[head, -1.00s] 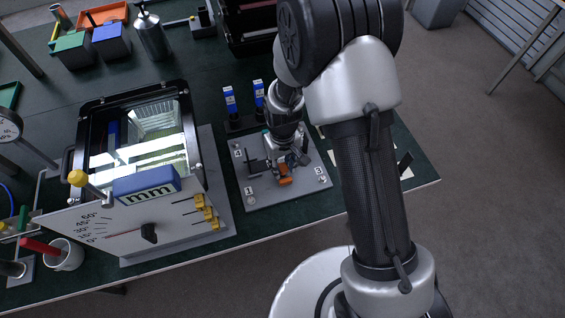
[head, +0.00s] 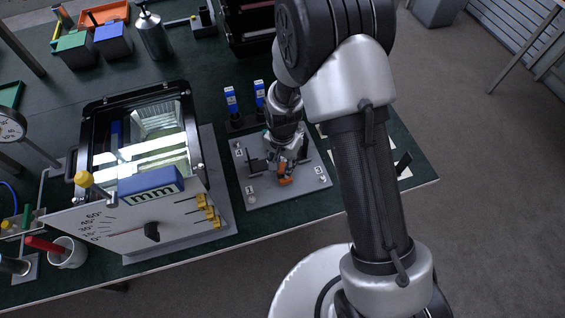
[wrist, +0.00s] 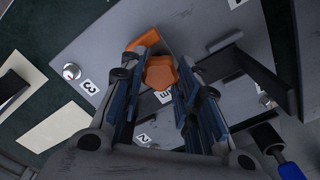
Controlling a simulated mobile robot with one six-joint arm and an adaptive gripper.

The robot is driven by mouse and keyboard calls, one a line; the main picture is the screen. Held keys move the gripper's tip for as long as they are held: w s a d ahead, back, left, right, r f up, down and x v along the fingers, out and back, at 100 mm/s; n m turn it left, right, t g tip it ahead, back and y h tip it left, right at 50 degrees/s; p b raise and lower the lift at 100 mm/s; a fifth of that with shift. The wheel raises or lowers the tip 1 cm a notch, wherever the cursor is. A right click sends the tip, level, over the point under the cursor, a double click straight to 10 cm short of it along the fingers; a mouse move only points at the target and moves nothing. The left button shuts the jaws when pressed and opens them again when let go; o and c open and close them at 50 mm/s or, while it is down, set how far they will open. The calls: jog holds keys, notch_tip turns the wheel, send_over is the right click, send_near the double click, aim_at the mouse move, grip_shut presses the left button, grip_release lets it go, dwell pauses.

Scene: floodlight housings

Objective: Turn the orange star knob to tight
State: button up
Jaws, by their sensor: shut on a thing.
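The orange star knob (wrist: 160,74) is between my fingertips in the wrist view, over a grey plate (wrist: 195,20). A second orange piece (wrist: 143,26) shows just beyond it; I cannot tell whether the two are joined. My gripper (wrist: 164,62) is shut on the knob, with a blue-padded finger on each side. In the head view my gripper (head: 286,167) reaches down to the grey plate (head: 262,190), and orange (head: 285,181) shows at its tips. The fingers hide part of the knob, and no tight mark is readable.
Dark upright brackets (wrist: 265,65) stand on the plate close to my fingers. Numbered labels and small screws sit near its corners. Two blue-topped items (head: 231,100) stand behind it. A large floodlight housing (head: 150,135) with a dial panel is to the left.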

aim_at(282, 167)
jog(key=shift+m, duration=2.3)
jog(key=o, duration=1.1)
jog(key=shift+c, duration=0.2)
notch_tip(282, 167, up, 12)
